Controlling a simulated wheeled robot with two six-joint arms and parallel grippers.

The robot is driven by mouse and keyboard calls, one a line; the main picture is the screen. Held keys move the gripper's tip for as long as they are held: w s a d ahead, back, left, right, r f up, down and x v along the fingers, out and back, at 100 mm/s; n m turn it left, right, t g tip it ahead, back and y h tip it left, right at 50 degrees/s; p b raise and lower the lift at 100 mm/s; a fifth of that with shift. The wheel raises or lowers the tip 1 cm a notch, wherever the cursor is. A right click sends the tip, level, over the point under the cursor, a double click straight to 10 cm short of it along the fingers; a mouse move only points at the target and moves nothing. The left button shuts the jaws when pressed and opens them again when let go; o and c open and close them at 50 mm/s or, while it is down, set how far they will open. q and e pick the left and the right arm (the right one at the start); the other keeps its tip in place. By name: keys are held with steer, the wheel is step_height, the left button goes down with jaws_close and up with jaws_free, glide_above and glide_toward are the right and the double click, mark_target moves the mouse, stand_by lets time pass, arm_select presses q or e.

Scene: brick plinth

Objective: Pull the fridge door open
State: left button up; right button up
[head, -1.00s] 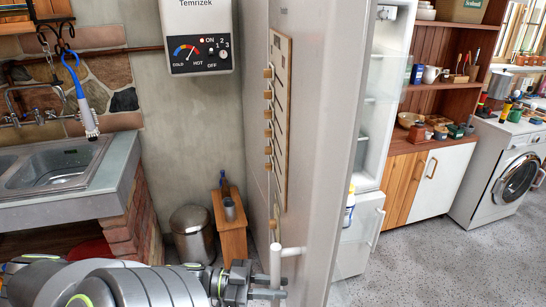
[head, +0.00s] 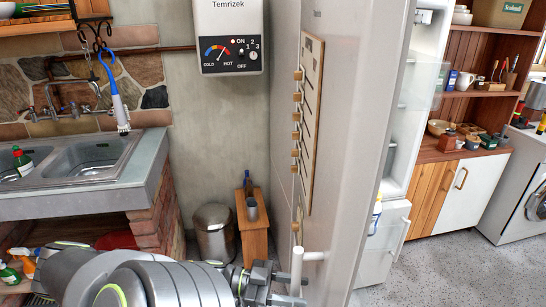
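The fridge door (head: 345,150) stands swung open, its pale outer face turned to the left and its edge towards me. The white door handle (head: 297,270) is an upright bar low on that face. My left gripper (head: 290,287) comes in from the lower left and is at the handle, with its fingers around the lower part of the bar; they look shut on it, though the bar partly hides them. The open fridge body (head: 402,150) shows to the right with its shelves. My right gripper is not in view.
A wooden rack (head: 308,120) hangs on the door's face. A metal bin (head: 214,233) and small wooden stand (head: 253,235) are left of the door. The sink (head: 75,195) is further left. Wooden shelves (head: 465,105) and a washing machine (head: 520,210) stand right. Grey floor (head: 450,260) is clear.

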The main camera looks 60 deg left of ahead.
arm_select(q)
steer(key=shift+a, duration=0.1)
steer(key=v, duration=1.7)
steer(key=shift+s+a+f, duration=0.1)
steer(key=shift+s, duration=0.05)
steer(key=a+f+n+y, duration=0.2)
steer(key=a+f+y, duration=0.15)
steer(key=f, duration=0.35)
steer(key=a+f+n+y, duration=0.1)
steer(key=a+f+y, duration=0.2)
steer(key=f+y, duration=0.3)
step_height(320, 180, down, 19)
steer(key=s+n+g+y, duration=0.3)
steer(key=n+g+y, duration=0.1)
steer(key=y, duration=0.1)
steer(key=s+d+f+g+h, duration=0.1)
steer(key=d+f+g, duration=0.3)
steer(key=d+f, duration=0.5)
steer(key=s+d+f+n+g+h, duration=0.1)
steer(key=s+d+f+g, duration=0.3)
steer(key=d+f, duration=0.6)
steer(key=d+g, duration=0.1)
steer(key=d, duration=0.4)
